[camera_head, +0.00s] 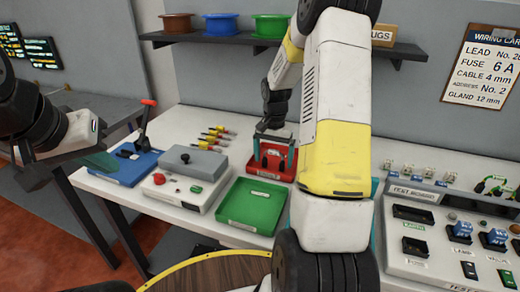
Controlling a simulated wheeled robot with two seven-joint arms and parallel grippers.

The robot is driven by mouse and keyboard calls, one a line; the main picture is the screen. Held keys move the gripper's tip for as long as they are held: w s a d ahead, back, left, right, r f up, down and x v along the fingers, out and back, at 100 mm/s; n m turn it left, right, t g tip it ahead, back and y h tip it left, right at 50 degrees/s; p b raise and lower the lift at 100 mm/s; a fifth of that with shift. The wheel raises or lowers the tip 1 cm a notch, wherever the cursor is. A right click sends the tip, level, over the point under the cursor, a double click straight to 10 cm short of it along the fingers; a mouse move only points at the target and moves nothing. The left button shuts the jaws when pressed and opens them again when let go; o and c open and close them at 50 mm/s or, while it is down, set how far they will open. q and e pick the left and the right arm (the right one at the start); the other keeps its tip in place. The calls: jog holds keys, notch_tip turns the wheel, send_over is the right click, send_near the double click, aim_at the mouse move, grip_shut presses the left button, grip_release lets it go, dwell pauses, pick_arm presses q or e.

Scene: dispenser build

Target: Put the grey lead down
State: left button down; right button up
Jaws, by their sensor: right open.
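My right gripper (274,146) points down over the red tray (270,175) at the back of the bench, its fingers apart. I cannot make out a grey lead between the fingers or in the tray; the gripper covers part of the tray. Dark small shapes show in the tray, too small to name.
A green tray (252,206) lies in front of the red one. A grey-white box (192,163), a blue lever press (128,165) and several yellow-red tools (216,134) stand left. A test panel (440,228) is at right. A shelf (330,42) with spools runs behind my right arm.

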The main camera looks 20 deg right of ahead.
notch_tip(320, 180, up, 12)
jog(key=shift+f, duration=0.25)
jog(key=s+a+r+n+t+y, duration=0.1)
jog(key=s+a+r+n+t, duration=0.2)
jog(key=s+a+r, duration=0.3)
jog(key=s+a+r+n+t+y, duration=0.1)
jog(key=s+a+r+n+t, duration=0.2)
jog(key=s, duration=1.4)
jog(key=a+r+n, duration=0.2)
jog(key=a+r, duration=0.1)
jog(key=shift+s+a+r, duration=0.2)
jog(key=shift+s, duration=0.05)
